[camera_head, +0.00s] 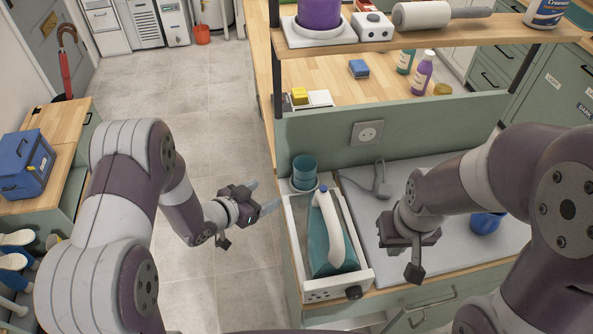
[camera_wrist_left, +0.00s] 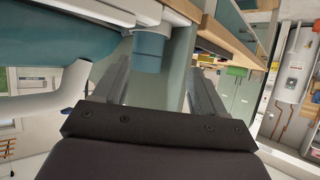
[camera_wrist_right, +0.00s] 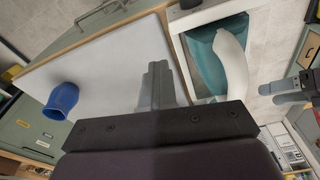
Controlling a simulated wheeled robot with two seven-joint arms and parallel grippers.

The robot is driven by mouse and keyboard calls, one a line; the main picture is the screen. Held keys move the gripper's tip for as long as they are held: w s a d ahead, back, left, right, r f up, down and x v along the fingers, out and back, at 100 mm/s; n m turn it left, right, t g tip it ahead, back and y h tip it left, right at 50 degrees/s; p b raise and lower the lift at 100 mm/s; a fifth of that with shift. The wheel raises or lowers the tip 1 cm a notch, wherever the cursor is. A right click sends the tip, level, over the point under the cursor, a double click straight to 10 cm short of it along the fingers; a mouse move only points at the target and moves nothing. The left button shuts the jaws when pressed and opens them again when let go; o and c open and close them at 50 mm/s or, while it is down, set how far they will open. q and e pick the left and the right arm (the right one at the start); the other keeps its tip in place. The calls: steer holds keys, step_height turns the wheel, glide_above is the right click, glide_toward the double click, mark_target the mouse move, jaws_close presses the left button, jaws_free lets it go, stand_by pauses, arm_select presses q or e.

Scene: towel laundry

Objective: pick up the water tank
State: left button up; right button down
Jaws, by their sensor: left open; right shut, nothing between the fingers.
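A teal cylinder (camera_head: 304,173), which looks like the water tank, stands at the back left corner of a white ironing station (camera_head: 364,284). It also shows just beyond the fingers in the left wrist view (camera_wrist_left: 150,52). A teal iron with a white handle (camera_head: 333,230) rests in the station. My left gripper (camera_head: 264,197) is open and empty over the floor, left of the station and pointing toward it, apart from the cylinder. My right gripper (camera_head: 413,268) is shut and empty above the counter, right of the station; its closed fingers show in the right wrist view (camera_wrist_right: 158,85).
A blue cup (camera_head: 486,222) stands on the grey counter pad (camera_head: 455,262), partly behind my right arm. A plug and cord (camera_head: 381,182) lie behind. A shelf (camera_head: 430,35) with bottles overhangs the back. Floor left of the counter is clear; a blue box (camera_head: 24,165) stands far left.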

mark_target(297, 181)
arm_select(q)
steer(key=shift+m+h, duration=0.3)
steer(key=shift+h, duration=0.3)
steer(key=b+x, duration=0.1)
steer(key=x, duration=0.1)
steer(key=b+x, duration=0.1)
steer(key=x, duration=0.2)
steer(key=s+d+b+x, duration=0.1)
steer(key=b+x, duration=0.1)
steer(key=x, duration=0.1)
steer(key=b+x, duration=0.3)
steer(key=x, duration=0.1)
steer(key=shift+w, duration=0.35)
steer(key=shift+w+d, duration=0.2)
steer(key=shift+d, duration=0.05)
steer(key=shift+s+a+r, duration=0.1)
steer(key=c, duration=0.6)
steer(key=shift+c, duration=0.7)
